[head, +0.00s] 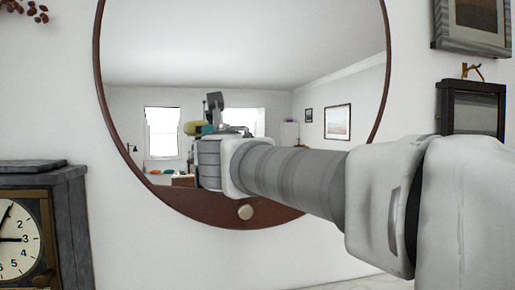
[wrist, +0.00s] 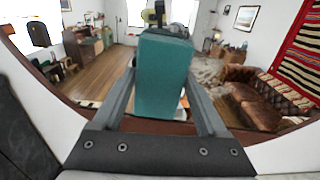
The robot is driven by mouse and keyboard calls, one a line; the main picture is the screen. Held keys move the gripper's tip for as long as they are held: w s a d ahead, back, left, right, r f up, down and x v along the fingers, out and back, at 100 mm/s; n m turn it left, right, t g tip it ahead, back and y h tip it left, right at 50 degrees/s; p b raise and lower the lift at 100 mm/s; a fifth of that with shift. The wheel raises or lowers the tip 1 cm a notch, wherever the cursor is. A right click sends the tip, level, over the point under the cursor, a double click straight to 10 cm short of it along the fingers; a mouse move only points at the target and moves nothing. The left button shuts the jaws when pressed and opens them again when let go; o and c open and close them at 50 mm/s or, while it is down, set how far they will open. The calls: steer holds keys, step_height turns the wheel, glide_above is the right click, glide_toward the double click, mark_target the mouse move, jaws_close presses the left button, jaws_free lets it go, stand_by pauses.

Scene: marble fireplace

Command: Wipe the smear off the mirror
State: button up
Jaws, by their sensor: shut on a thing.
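The round mirror (head: 300,75) has a thin brown frame and hangs on the white wall. In the wrist view its glass (wrist: 235,55) fills most of the picture, showing a reflected room. My gripper (wrist: 161,75) is shut on a teal block-like sponge (wrist: 163,82), which sits between the two grey fingers. In the head view my arm reaches in from the right to the mirror's lower left part, and my wrist hides the fingers. I cannot tell whether the sponge touches the glass. I cannot make out a smear; my arm and the sponge cover part of the glass.
A dark clock (head: 60,215) stands at the lower left. Framed pictures (head: 472,105) hang on the right. The upper glass is clear of obstacles.

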steer(key=shift+w, duration=0.2)
steer(key=w+d+f+b, duration=0.1)
steer(key=w+d, duration=0.2)
steer(key=d, duration=0.8)
steer(key=shift+b, duration=0.3)
stand_by(0.6)
steer(key=shift+f, duration=0.1)
steer(key=shift+s+a+r+p, duration=0.25)
steer(key=shift+s+a, duration=0.25)
steer(key=shift+a, duration=1.35)
steer(key=shift+s+a+r+p, duration=0.25)
steer(key=shift+s+a, duration=0.2)
steer(key=shift+a, duration=1.4)
steer(key=shift+s+a+r+p, duration=0.2)
steer(key=shift+s+a, duration=0.3)
steer(key=shift+a, duration=1.35)
steer(key=shift+f, duration=0.1)
steer(key=shift+v, duration=3)
